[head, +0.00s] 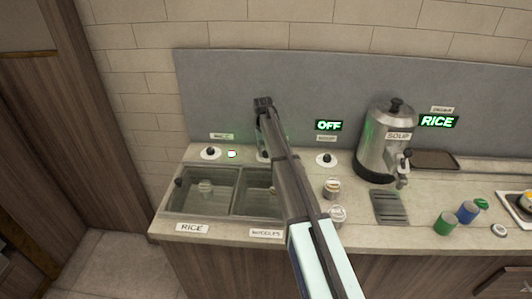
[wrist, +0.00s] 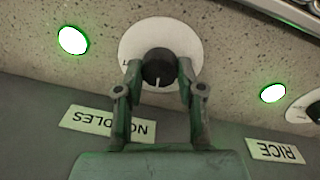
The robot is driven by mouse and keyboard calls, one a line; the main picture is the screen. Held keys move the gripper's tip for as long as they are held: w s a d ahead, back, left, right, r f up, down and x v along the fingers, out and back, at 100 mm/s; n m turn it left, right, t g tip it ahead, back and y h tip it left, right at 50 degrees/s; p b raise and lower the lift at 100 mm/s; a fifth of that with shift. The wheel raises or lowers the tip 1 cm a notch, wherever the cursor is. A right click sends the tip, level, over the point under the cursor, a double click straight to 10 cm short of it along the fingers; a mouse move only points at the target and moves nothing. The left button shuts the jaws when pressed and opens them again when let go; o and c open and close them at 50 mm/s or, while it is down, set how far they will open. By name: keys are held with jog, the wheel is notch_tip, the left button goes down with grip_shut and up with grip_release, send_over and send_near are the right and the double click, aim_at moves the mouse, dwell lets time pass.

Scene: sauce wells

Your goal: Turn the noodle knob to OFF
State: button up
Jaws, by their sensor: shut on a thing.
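The noodle knob (wrist: 158,68) is black on a round white dial plate (wrist: 190,38), above an upside-down NOODLES label (wrist: 107,124) in the wrist view. My gripper (wrist: 160,78) has one finger on each side of the knob and is shut on it. The knob's pale pointer line points toward the bottom of the wrist view. Dial lettering is mostly hidden or too small to read. In the head view my arm covers most of the knob, and the fingers cannot be made out.
The rice knob (head: 210,153) is left and another knob (head: 326,159) right. A lit OFF sign (head: 328,126) hangs on the backsplash. Two wells (head: 205,190) lie in front. A soup urn (head: 385,140) and small jars (head: 332,187) stand right of my arm.

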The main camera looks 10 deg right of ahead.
aim_at(265, 153)
jog(key=n+b, duration=0.1)
jog(key=n, duration=0.5)
jog(key=shift+s+f, duration=0.1)
jog(key=shift+s, duration=0.05)
jog(key=n+b, duration=0.1)
jog(key=n, duration=0.5)
jog(key=shift+s+n+t, duration=0.1)
jog(key=shift+n+t, duration=0.2)
jog(key=shift+n, duration=0.1)
jog(key=o, duration=1.1)
jog(key=shift+o, duration=0.2)
notch_tip(265, 153, up, 12)
jog(key=shift+s+a, duration=0.2)
jog(key=shift+s, duration=0.05)
